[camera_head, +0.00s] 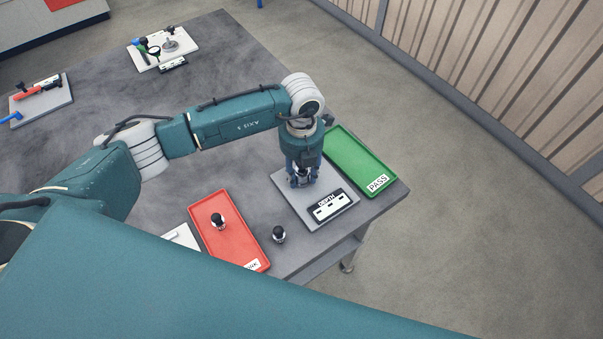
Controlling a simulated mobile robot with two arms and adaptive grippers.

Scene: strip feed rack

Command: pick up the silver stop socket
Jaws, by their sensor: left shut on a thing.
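My left gripper (301,182) points down over the grey plate (285,190) marked DEPTH. It is shut on a small silver and dark piece between its fingertips, which looks like the silver stop socket (303,174). The fingers hide most of this piece, and I cannot tell whether it touches the plate. A similar black and silver piece (279,234) stands on the table, and another (218,221) stands in the red tray. My right gripper is not in view.
The red tray (240,241) lies left of the plate. A green tray (350,152) marked PASS lies right of it, near the table edge. A white board (185,50) and a grey board (58,98) with tools lie farther back. The table middle is clear.

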